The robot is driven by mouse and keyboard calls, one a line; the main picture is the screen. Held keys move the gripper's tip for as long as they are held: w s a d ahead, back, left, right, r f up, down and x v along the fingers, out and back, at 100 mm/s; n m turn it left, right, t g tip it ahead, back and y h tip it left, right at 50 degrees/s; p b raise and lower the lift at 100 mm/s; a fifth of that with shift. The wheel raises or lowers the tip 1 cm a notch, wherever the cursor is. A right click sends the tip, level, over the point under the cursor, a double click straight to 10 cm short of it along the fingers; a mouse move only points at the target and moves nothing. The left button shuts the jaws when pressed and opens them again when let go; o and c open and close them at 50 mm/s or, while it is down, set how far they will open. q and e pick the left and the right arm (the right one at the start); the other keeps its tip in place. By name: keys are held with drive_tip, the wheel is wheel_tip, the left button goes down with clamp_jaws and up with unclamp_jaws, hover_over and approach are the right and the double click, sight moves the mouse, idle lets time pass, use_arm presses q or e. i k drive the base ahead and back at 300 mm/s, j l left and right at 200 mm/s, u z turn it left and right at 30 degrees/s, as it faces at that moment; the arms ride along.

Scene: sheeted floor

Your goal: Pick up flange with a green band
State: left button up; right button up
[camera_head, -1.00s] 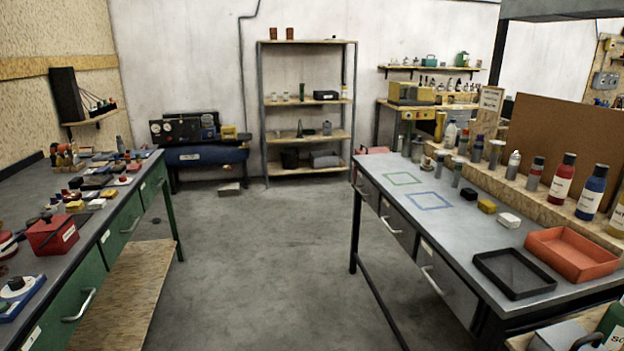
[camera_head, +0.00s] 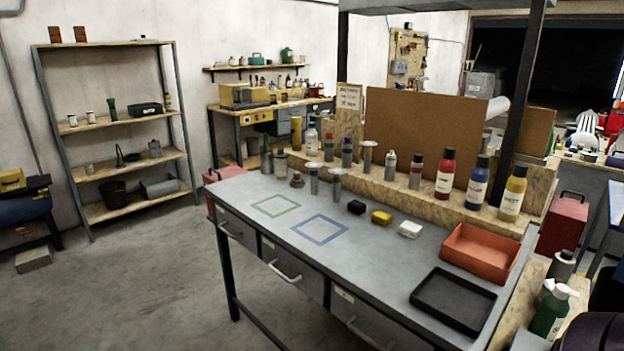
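Several small flange-like pieces with wide pale disc tops and grey stems stand at the back of the grey workbench (camera_head: 375,243). One flange (camera_head: 314,182) and another flange (camera_head: 337,187) stand on the bench top. A third flange (camera_head: 367,158) stands on the wooden ledge behind. Some carry coloured bands, but they are too small for me to tell which band is green. A green square outline (camera_head: 275,206) and a blue square outline (camera_head: 320,229) are marked on the bench, both empty. Neither of my grippers is in view.
Black, yellow and white blocks (camera_head: 381,217) lie mid-bench. A red-orange tray (camera_head: 480,251) and black tray (camera_head: 453,300) are at the bench's right end. Bottles, including a red one (camera_head: 445,175), line the ledge (camera_head: 400,187). Floor (camera_head: 150,290) left of the bench is clear.

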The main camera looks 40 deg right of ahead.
sight(337, 172)
drive_tip(key=i, duration=0.65)
drive_tip(key=i+j+z, duration=0.15)
drive_tip(key=i, duration=0.5)
drive_tip(key=i+z, duration=0.45)
drive_tip(key=i+j+z, duration=0.2)
drive_tip(key=z, duration=0.25)
drive_tip(key=i+j+z, duration=0.7)
drive_tip(key=z, duration=0.2)
